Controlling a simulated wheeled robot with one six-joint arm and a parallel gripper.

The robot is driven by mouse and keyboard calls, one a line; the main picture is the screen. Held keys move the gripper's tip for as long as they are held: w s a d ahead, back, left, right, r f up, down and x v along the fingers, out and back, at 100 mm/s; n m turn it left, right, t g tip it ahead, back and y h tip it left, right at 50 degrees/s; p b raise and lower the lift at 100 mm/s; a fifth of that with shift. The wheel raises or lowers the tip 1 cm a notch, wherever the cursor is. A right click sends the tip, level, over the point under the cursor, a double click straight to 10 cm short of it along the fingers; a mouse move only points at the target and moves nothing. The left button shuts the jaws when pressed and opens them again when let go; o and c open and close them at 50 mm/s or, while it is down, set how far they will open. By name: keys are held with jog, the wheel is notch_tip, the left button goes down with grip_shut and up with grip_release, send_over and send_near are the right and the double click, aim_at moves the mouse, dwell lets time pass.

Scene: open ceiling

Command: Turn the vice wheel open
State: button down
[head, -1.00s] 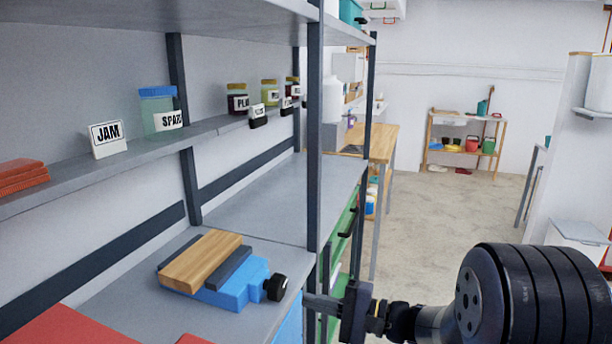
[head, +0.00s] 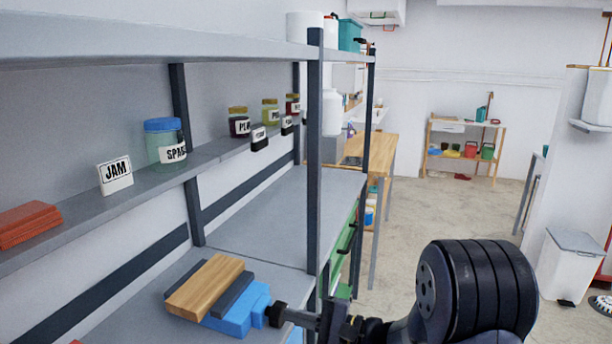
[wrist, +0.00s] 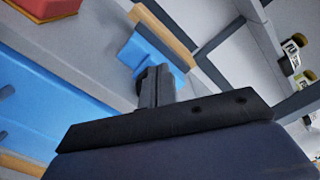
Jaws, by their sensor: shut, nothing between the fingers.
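The blue vice (head: 238,313) sits on the grey workbench surface, with a dark jaw and a wooden block (head: 206,288) along its top. Its small black wheel (head: 275,314) is on the right end of the vice. My gripper (head: 292,316) is shut and empty, with its tips right at the wheel; I cannot tell whether they touch. In the wrist view the shut fingers (wrist: 153,84) point at the vice (wrist: 150,57) and hide most of the wheel.
A dark rack post (head: 315,160) stands just behind my gripper. A shelf above the vice holds a JAM sign (head: 115,175), jars and a red stack (head: 28,224). The bench behind the vice is bare. Open floor (head: 430,215) lies to the right.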

jog(key=shift+b+x, duration=0.4)
jog(key=shift+x, duration=0.7)
jog(key=shift+f+b, duration=0.25)
jog(key=shift+b, duration=0.05)
jog(key=shift+s+a+f+b, duration=0.15)
jog(key=shift+s+f+b, duration=0.55)
jog(key=shift+b, duration=1.45)
jog(key=shift+f+b, duration=0.7)
jog(key=shift+b, duration=0.75)
jog(key=shift+s+a+b, duration=0.15)
jog(key=shift+s+b, duration=0.2)
jog(key=shift+s, duration=0.05)
jog(key=b+v, duration=0.1)
jog(key=v, duration=0.5)
jog(key=shift+r, duration=0.1)
jog(key=shift+r, duration=0.1)
